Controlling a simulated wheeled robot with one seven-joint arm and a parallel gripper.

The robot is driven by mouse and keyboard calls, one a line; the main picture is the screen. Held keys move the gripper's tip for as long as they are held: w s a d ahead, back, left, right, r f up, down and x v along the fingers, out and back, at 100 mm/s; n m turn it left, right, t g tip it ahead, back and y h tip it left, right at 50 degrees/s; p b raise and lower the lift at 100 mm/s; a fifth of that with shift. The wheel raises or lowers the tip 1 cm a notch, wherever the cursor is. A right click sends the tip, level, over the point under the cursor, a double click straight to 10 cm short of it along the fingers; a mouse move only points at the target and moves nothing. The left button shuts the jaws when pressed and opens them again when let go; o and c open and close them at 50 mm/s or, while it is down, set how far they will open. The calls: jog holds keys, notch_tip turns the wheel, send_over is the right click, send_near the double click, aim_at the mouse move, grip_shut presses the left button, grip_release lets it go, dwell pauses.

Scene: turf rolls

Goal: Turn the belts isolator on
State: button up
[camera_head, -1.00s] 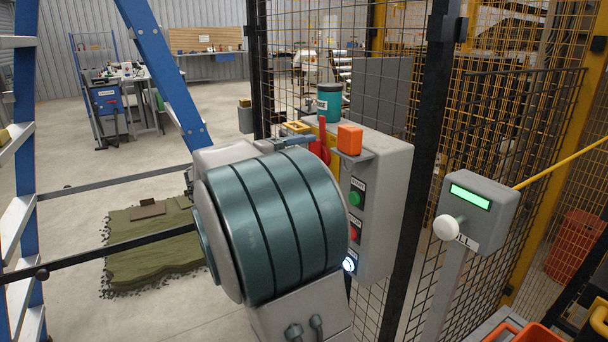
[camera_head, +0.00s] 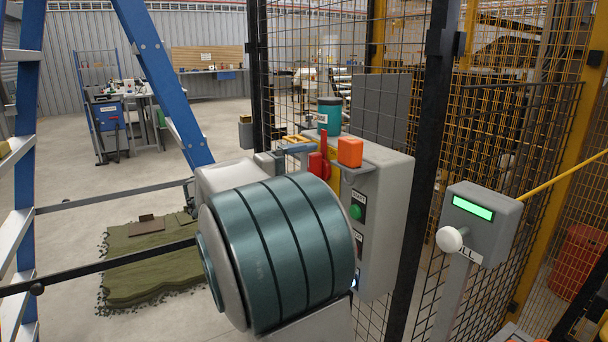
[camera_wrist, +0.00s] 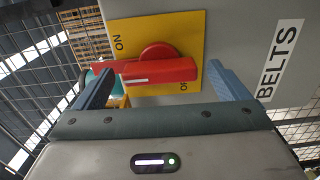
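The belts isolator is a red rotary handle (camera_wrist: 160,70) on a yellow plate (camera_wrist: 190,28) marked ON and OFF, beside a BELTS label (camera_wrist: 279,60). In the wrist view the handle lies crosswise, its narrow end to the left near the ON side. My gripper (camera_wrist: 160,68) is open, with one blue finger on each side of the handle. A gap shows between the handle and the right finger; I cannot tell whether the left finger touches it. In the head view the red handle (camera_head: 318,164) shows on the grey box (camera_head: 388,190), partly behind my arm.
An orange block (camera_head: 350,152) and a teal cup (camera_head: 329,116) stand on top of the box. A green button (camera_head: 355,212) is on its front. A grey post unit (camera_head: 481,222) with a green screen and white knob stands right. Mesh fencing surrounds the box; a blue ladder (camera_head: 160,75) is left.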

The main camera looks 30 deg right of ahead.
jog(key=a, duration=1.3)
jog(key=shift+w+a, duration=0.4)
jog(key=shift+d, duration=0.1)
